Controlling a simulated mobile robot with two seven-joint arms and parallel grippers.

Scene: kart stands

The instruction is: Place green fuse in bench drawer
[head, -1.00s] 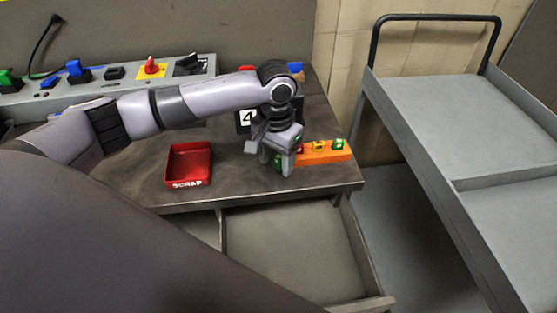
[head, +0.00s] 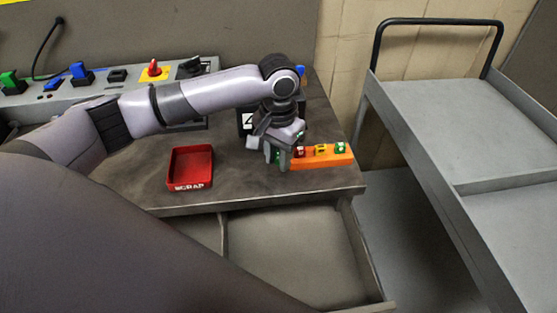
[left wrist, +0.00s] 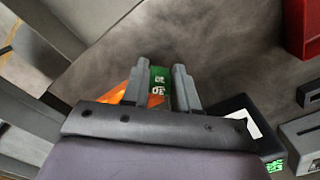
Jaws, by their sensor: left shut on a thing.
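My left gripper (head: 278,157) is over the right part of the bench, just left of the orange fuse block. It is shut on a green fuse, which shows between the two fingers in the left wrist view (left wrist: 158,84). The orange block (head: 322,160) carries a red, a yellow and another green fuse (head: 341,147). The bench drawer (head: 290,250) is pulled open below the bench front, and the part of its floor in view is bare. My right gripper is not in view.
A red scrap tray (head: 190,168) stands on the bench left of the gripper. A grey panel with switches (head: 100,85) runs along the back. A black holder with a white label (left wrist: 248,122) stands near the gripper. A grey cart (head: 450,110) is at the right.

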